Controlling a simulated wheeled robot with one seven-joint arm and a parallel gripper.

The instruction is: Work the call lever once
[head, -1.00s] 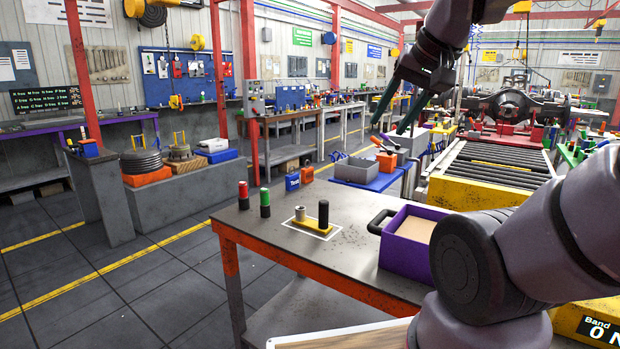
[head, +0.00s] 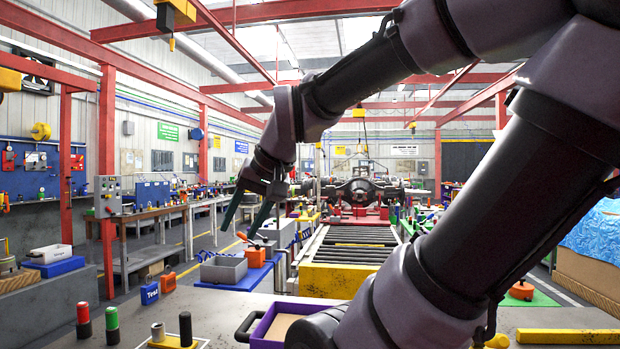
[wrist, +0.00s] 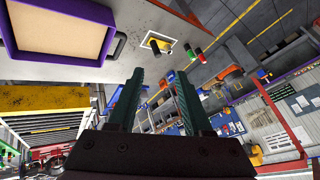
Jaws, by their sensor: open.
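No part is labelled as the call lever, so I cannot tell for certain which it is. A yellow base (head: 172,342) with a grey stub and an upright black handle (head: 185,328) stands on the near table, cut by the lower edge of the head view. The yellow base also shows in the wrist view (wrist: 158,43). An orange unit with a slanted lever (head: 255,257) stands farther back beside a grey bin. My gripper (head: 238,232) is open and empty, raised above the tables. Its two green fingers (wrist: 160,78) are apart in the wrist view, touching nothing.
Red (head: 83,317) and green (head: 112,322) cylinders stand left of the yellow base. A purple tray (head: 264,338) sits to its right, partly behind my arm. The grey bin (head: 223,269) and a yellow-ended roller conveyor (head: 335,281) lie beyond. A dark floor gap separates the benches at left.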

